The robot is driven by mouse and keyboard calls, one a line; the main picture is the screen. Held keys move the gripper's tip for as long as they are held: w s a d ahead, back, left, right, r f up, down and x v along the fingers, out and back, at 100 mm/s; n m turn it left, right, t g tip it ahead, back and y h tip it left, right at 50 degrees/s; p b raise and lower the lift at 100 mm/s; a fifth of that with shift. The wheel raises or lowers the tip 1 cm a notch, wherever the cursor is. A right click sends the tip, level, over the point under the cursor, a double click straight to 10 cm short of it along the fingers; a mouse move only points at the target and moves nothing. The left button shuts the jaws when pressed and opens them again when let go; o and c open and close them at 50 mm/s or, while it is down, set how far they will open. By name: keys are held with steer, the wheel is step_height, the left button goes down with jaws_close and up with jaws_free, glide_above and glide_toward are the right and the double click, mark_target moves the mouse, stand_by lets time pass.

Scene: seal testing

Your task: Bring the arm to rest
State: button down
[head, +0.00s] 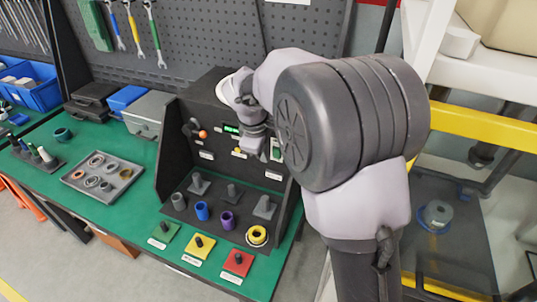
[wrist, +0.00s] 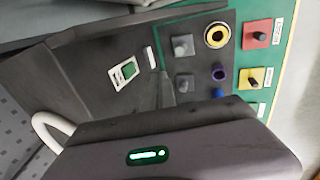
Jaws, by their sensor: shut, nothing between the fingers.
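My arm reaches in from the right of the head view and bends down over the dark test station (head: 172,150). My gripper (head: 250,150) is in front of the station's upright panel, above its base, partly hidden by my own wrist. It is shut and holds nothing. In the wrist view its dark body with a green light fills the bottom, and its fingers (wrist: 167,90) point toward the station base. Whether the fingers touch the panel cannot be told.
The station base carries grey posts, a blue ring (head: 202,211), a purple ring (head: 227,219) and a yellow ring (head: 257,236). Green, yellow (head: 197,245) and red (head: 238,263) plates lie in front. A tray of rings (head: 103,174) lies left. A yellow rail (head: 480,124) is at right.

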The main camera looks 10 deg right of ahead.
steer(key=shift+s+a+r, duration=0.2)
steer(key=shift+s+r, duration=0.15)
steer(key=shift+r, duration=0.2)
steer(key=shift+s+a+r, duration=0.2)
steer(key=shift+s+r, duration=0.1)
steer(key=shift+r, duration=0.25)
steer(key=s+d+r+m+y+b, duration=0.1)
steer(key=s+r+m, duration=0.2)
steer(key=s, duration=0.2)
steer(key=s+r+m+y+b, duration=0.1)
steer(key=s+r+m, duration=0.15)
steer(key=s, duration=0.25)
steer(key=s+a+f+m+t+y+b, duration=0.1)
steer(key=s+m, duration=0.9)
steer(key=s, duration=1)
steer(key=shift+s+a+f+t+y+b, duration=0.2)
steer(key=shift+t+y+b, duration=0.1)
steer(key=shift+t+y, duration=0.4)
steer(key=c, duration=2.1)
jaws_free()
